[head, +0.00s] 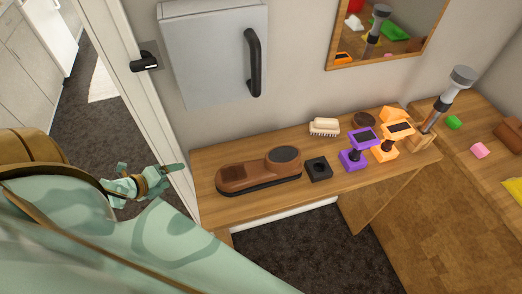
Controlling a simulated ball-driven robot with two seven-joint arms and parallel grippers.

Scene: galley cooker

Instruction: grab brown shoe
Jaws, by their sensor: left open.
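The brown shoe (258,172) lies on a wooden bench (225,210) in the middle of the head view. It has a dark sole and a dark round patch at its right end. My left gripper (160,182) is to the left of the shoe, beside the white door frame, apart from the shoe. It is open and nothing shows between its fingers. My green left arm fills the lower left. My right gripper is not in view.
Right of the shoe are a small black block (319,169), a purple item (358,149), an orange item (391,139), a brush (324,127) and a tall grey-headed tool (446,98). A grey box with a black handle (253,63) hangs on the wall above.

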